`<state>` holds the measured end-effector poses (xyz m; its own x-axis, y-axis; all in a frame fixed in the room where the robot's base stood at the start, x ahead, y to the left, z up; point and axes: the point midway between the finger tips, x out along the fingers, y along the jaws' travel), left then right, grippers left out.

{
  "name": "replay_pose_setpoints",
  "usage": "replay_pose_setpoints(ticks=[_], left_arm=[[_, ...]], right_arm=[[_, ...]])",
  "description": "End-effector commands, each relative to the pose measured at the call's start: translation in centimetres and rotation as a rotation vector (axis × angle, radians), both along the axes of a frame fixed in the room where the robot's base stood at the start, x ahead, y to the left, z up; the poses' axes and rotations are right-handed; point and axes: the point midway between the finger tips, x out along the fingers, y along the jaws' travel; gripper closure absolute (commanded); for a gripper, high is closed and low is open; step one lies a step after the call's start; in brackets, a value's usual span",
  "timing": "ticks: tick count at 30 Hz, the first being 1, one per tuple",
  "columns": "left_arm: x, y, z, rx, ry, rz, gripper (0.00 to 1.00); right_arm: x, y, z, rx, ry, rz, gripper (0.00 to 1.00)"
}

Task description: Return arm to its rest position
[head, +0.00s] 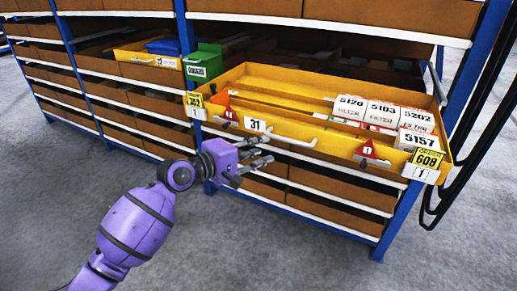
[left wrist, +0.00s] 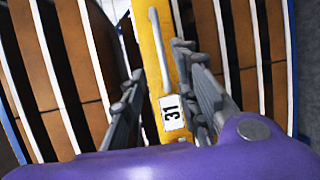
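My left arm, purple, comes in from the lower left in the head view. Its grey gripper (head: 265,151) is just in front of the yellow drawer's front, below the "31" label. In the left wrist view the fingers of the left gripper (left wrist: 165,85) are spread with nothing held. The yellow drawer's front (left wrist: 152,65) and its pale bar handle (left wrist: 161,55) show beyond and between them. I cannot tell whether a finger touches the handle. My right gripper is in neither view.
The yellow drawer (head: 318,146) sticks out from the blue-framed shelf, with white filter boxes (head: 381,115) at its right end. A green bin (head: 203,64) stands left of it. Brown bins fill the shelves. Grey floor (head: 50,200) is open at left. Black cables hang at right.

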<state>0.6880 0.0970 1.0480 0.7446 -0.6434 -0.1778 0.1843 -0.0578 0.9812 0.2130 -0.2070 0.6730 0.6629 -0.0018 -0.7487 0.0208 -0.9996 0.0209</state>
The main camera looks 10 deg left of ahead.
Motion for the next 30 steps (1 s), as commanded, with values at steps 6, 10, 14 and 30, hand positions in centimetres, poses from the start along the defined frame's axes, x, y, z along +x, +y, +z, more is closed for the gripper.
replay_pose_setpoints(ticks=[6,10,14,30], left_arm=[[0.0,0.0,0.0,0.0,0.0,0.0,0.71],[0.0,0.0,0.0,0.023,-0.022,-0.006,0.71],[0.5,0.5,0.3,0.15,-0.137,-0.001,0.71],[-9.6,5.1,-15.1,1.103,-0.519,0.002,0.71]], right_arm=[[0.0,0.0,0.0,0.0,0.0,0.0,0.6],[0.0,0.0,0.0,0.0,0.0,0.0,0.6],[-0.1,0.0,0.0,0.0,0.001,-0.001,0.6],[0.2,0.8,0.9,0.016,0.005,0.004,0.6]])
